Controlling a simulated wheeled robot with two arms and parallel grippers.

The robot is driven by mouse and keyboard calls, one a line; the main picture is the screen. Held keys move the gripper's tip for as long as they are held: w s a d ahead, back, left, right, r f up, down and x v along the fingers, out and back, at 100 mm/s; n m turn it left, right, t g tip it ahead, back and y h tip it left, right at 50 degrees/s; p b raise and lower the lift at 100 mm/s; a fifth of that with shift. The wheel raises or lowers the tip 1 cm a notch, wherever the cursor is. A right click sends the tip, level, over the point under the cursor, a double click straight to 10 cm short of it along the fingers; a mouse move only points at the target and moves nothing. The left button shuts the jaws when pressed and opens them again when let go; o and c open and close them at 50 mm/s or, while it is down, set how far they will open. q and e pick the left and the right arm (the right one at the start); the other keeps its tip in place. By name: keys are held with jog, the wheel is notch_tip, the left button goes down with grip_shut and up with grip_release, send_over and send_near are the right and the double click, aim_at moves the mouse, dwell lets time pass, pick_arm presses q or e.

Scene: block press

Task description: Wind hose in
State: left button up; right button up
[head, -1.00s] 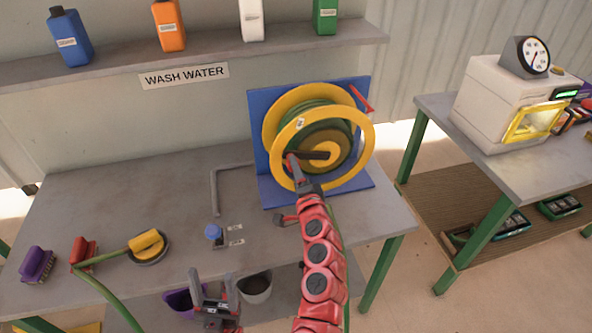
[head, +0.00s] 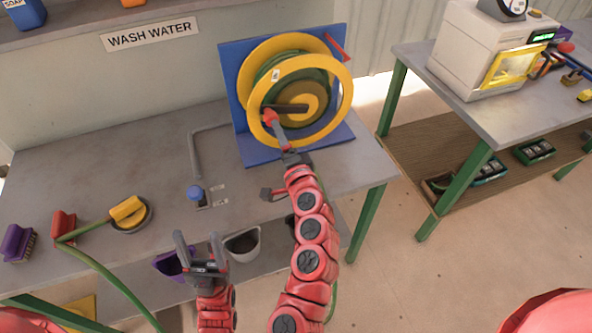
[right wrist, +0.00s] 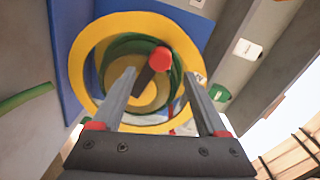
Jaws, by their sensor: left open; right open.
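The yellow hose reel (head: 338,75) with green hose (head: 262,68) wound on it stands on a blue bracket (head: 230,60) at the back of the bench. Its dark crank arm (head: 293,108) points left and ends in a red knob (head: 270,116). My right gripper (head: 276,132) is open just in front of the knob. In the right wrist view the red knob (right wrist: 161,57) shows between and beyond the spread fingers (right wrist: 160,80). My left gripper (head: 198,244) is open and empty near the bench front.
A grey pipe with a blue-knobbed valve (head: 195,193) stands left of the reel. Bins (head: 242,245) hang below the front edge. A second table (head: 470,125) with a white machine (head: 482,55) stands right.

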jog(key=p+v, duration=0.3)
jog(key=v, duration=0.8)
jog(key=shift+s, duration=0.3)
jog(key=shift+d, duration=0.1)
